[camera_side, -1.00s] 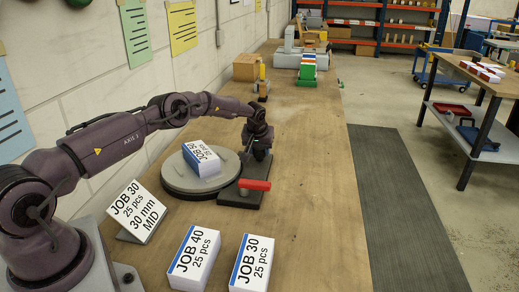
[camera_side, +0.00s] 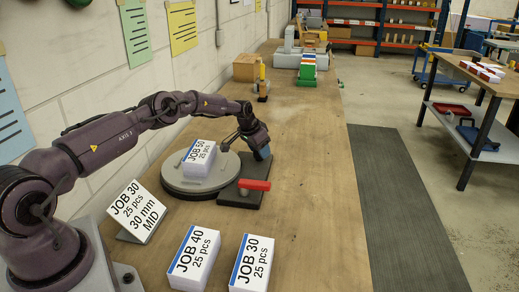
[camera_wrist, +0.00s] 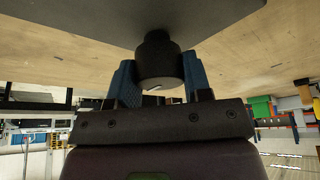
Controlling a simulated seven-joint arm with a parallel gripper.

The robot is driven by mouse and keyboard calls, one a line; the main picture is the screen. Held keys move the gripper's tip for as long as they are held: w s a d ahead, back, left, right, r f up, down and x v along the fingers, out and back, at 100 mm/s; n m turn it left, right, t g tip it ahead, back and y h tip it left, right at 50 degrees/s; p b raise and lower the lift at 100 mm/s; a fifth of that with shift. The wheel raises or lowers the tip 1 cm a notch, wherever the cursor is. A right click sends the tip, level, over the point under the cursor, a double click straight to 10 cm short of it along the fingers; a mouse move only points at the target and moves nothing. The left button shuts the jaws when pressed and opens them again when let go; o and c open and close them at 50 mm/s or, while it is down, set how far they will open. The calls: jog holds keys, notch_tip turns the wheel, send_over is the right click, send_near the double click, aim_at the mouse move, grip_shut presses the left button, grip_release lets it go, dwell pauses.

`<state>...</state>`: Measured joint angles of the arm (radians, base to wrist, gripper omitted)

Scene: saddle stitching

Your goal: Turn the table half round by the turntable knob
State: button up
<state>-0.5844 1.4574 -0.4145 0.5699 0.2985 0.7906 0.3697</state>
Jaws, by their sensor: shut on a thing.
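The round grey turntable (camera_side: 177,184) lies flat on the bench in the side view. A white block labelled JOB 50 (camera_side: 200,158) with a blue band rests on it, its label readable from this camera. My gripper (camera_side: 264,153) is low at the table's far right edge, tilted. In the wrist view its two blue fingers (camera_wrist: 158,84) are shut on the black turntable knob (camera_wrist: 157,56), one on each side. The knob is hidden by my gripper in the side view.
A red handle (camera_side: 254,185) on a dark base plate (camera_side: 236,202) stands right beside the turntable. The JOB 30 card (camera_side: 136,211), JOB 40 block (camera_side: 194,258) and JOB 30 block (camera_side: 251,264) are nearer. The bench to the right is bare.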

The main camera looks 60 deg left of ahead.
jog(key=shift+m, duration=0.4)
jog(key=o, duration=0.9)
jog(key=shift+o, duration=0.2)
jog(key=v, duration=1.3)
